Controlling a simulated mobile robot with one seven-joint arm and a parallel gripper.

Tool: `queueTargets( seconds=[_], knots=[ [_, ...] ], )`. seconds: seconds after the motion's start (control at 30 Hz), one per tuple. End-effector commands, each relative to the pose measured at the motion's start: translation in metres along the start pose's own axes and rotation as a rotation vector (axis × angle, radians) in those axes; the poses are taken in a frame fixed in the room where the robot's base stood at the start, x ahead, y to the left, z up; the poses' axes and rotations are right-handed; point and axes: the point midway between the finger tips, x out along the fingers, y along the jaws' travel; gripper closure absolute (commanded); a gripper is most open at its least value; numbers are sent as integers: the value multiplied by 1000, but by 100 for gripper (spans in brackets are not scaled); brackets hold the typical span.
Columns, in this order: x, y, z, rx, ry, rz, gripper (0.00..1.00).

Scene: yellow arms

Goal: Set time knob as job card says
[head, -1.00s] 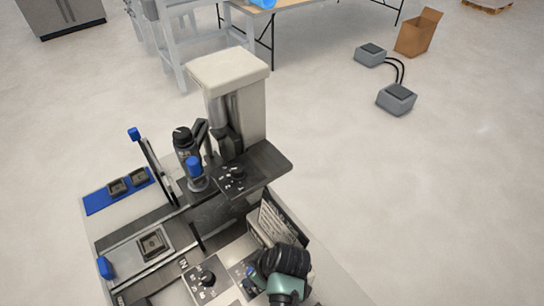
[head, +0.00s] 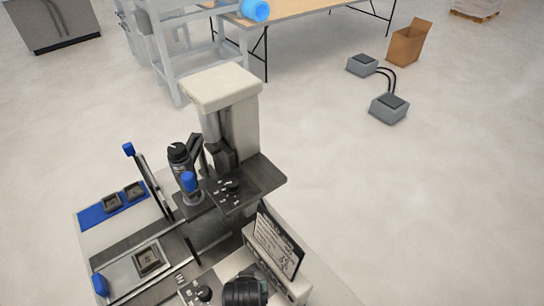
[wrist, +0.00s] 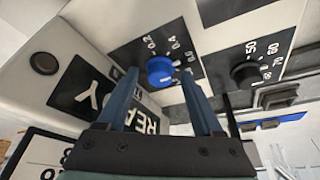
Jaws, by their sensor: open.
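In the wrist view, a round blue knob (wrist: 160,70) sits on a black dial plate with white marks such as 0.2 and 0.4. My gripper (wrist: 159,73) is open, its two fingertips showing on either side of this knob. Whether they touch it I cannot tell. A black knob (wrist: 243,75) on a second dial, with 50 and 60 among its marks, is to the right. In the head view, the job card (head: 275,243) stands tilted on the machine; its print is too small to read. My dark wrist covers the panel in front of it.
A plate with READY lettering (wrist: 85,92) is beside the fingers at left. A press column (head: 225,100) with another black-knob panel (head: 230,188) stands behind the card.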

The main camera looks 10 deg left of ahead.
Motion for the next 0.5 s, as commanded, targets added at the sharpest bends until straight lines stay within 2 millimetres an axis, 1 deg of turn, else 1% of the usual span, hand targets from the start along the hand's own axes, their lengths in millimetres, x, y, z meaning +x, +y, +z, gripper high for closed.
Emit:
queueTargets(
  seconds=[0.47, 0.5],
  knots=[
    [3, -5, 0, 375, 2, 156, 32],
    [-4, -5, -1, 391, 3, 162, 32]
  ],
)
